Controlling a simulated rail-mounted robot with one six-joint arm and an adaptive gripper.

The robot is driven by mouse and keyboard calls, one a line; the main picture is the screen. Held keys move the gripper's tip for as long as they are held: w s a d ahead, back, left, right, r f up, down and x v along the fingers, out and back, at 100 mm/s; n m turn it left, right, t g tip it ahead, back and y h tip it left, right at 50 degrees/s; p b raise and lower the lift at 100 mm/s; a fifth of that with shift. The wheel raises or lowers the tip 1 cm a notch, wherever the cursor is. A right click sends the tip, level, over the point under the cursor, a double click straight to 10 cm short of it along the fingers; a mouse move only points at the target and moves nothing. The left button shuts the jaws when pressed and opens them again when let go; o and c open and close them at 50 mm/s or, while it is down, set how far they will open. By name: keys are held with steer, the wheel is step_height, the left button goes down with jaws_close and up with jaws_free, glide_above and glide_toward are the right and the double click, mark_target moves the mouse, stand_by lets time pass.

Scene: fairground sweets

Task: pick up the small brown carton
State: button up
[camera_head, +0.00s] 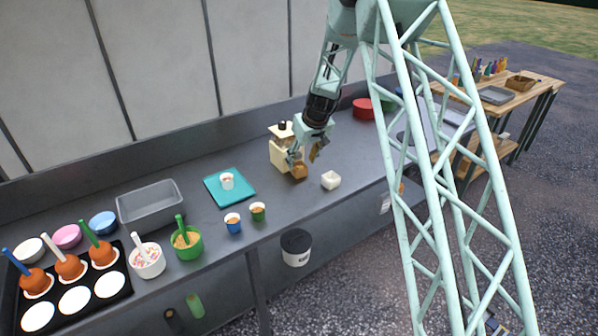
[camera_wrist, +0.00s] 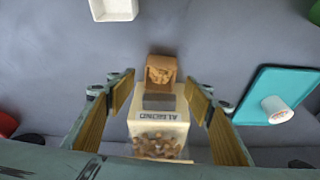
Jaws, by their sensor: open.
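The small brown carton (camera_head: 299,171) stands on the grey counter in front of a cream dispenser. In the wrist view the brown carton (camera_wrist: 161,69) sits against the end of the cream dispenser (camera_wrist: 158,120), which is marked with lettering and holds nuts. My gripper (camera_head: 305,156) is above and beside the dispenser. In the wrist view my gripper (camera_wrist: 160,82) is open, with one yellow-padded finger on each side of the dispenser and the carton just beyond the fingertips. Nothing is held. In the head view the gripper partly hides the dispenser (camera_head: 281,150).
A white square bowl (camera_head: 331,180) stands to the right of the carton. A teal mat (camera_head: 240,195) with a small cup (camera_head: 227,181) lies to the left. Red containers (camera_head: 363,109) stand farther back.

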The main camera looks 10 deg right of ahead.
mark_target(299, 166)
steer(key=shift+w+f, duration=0.15)
steer(key=shift+f, duration=0.1)
stand_by(0.3)
steer(key=shift+x, duration=2.5)
steer(key=shift+w, duration=0.1)
steer(key=shift+c, duration=0.5)
steer(key=c, duration=0.7)
